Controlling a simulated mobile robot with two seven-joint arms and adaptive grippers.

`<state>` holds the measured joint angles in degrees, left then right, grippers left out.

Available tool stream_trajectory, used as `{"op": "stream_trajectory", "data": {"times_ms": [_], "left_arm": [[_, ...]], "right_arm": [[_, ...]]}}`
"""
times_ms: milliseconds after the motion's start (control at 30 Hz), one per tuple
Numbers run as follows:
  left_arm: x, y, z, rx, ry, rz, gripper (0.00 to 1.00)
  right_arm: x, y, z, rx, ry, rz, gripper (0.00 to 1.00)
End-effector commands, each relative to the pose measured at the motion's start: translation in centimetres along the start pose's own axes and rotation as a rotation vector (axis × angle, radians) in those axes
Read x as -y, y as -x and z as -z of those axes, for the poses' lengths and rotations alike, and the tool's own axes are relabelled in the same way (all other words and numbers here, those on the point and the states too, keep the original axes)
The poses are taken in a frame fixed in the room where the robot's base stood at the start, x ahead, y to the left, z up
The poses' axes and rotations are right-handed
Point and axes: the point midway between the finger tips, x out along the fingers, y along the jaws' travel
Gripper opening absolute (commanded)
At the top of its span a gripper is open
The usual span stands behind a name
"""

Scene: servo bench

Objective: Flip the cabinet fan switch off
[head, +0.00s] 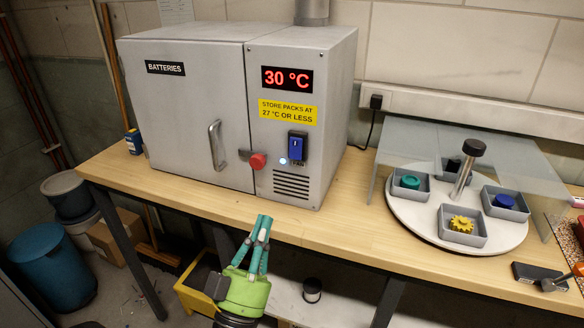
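The grey cabinet (190,112) stands on the wooden bench. I cannot tell which way the rocker is tipped. My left gripper (264,218), green with teal fingers, is in front of the bench edge, below and left of the switch and well apart from it. Its fingers come together at the tips and hold nothing visible. My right gripper is not in view.
A red knob (258,161) and a door handle (217,145) stick out left of the switch. The display (287,79) reads 30 °C. At right, a round turntable (413,212) carries several small trays under a clear cover (400,140). The bench front edge lies near my gripper.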

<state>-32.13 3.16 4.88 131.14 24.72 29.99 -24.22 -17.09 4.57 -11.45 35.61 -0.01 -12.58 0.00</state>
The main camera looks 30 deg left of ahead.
Motion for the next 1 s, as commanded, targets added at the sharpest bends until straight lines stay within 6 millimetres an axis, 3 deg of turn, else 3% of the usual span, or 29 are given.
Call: {"op": "stream_trajectory", "data": {"times_ms": [367, 567, 867, 1000], "left_arm": [[0.0, -0.6, 0.1, 0.000, 0.000, 0.000, 0.00], [0.0, -3.7, 0.3, -0.003, 0.000, -0.001, 0.00], [-0.1, -10.2, 0.3, -0.001, 0.001, -0.001, 0.00], [-0.1, -11.6, -1.5, 0.003, -0.001, -0.003, 0.00]], "right_arm": [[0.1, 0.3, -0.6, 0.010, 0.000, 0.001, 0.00], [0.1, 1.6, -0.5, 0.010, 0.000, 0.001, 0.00], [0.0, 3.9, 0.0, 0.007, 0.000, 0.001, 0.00], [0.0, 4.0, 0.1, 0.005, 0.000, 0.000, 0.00]]}}
